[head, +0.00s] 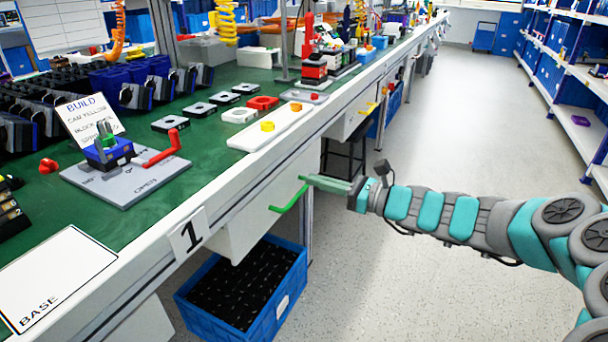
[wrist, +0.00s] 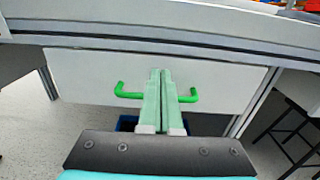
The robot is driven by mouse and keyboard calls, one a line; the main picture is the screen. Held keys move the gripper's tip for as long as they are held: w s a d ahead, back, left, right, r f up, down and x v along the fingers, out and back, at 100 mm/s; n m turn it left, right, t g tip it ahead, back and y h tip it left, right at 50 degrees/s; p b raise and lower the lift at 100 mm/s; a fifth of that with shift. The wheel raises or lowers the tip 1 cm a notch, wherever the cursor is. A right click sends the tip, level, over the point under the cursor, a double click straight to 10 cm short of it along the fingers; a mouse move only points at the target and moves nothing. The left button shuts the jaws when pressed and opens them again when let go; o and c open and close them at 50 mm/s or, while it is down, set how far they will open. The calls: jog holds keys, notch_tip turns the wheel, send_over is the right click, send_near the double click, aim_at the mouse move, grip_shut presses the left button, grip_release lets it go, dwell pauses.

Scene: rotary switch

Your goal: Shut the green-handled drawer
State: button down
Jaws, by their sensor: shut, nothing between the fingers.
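The white drawer (head: 240,228) with a green handle (head: 288,200) sits under the workbench, beside the number 1 label. In the wrist view the drawer front (wrist: 220,80) faces me, and the green handle (wrist: 128,93) shows on both sides of my fingers. My gripper (head: 304,180) is shut and empty, its fingers pointing at the drawer front near the handle. In the wrist view my gripper (wrist: 160,72) covers the middle of the handle. I cannot tell whether the fingertips touch the drawer front. How far the drawer stands out is hard to tell.
A blue crate (head: 245,290) stands on the floor below the drawer. The bench (head: 215,200) edge overhangs the drawer. A yellow-handled drawer (head: 352,112) is farther along, with a dark stool (head: 343,160) near it. The aisle floor (head: 420,280) on the right is clear.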

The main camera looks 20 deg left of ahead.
jog(key=d, duration=0.8)
jog(key=s+d+f+n+g+h, duration=0.1)
jog(key=s+d+n+g+h, duration=0.15)
jog(key=s+n, duration=0.55)
jog(key=s+d+f+n+g+h, duration=0.15)
jog(key=s+n+h, duration=0.25)
jog(key=s, duration=0.9)
jog(key=s+d+f+n+h, duration=0.2)
jog(key=s+d, duration=0.3)
jog(key=d, duration=0.3)
jog(key=s+d+f+n+h, duration=0.2)
jog(key=s+d+f+h, duration=0.1)
jog(key=d, duration=0.5)
jog(key=s+d+f+n+t+h, duration=0.1)
jog(key=s+d+f+n+h, duration=0.1)
jog(key=s+d+h, duration=0.4)
jog(key=d, duration=0.3)
jog(key=shift+s+f+n, duration=0.3)
jog(key=shift+f+n, duration=0.05)
jog(key=shift+n, duration=0.05)
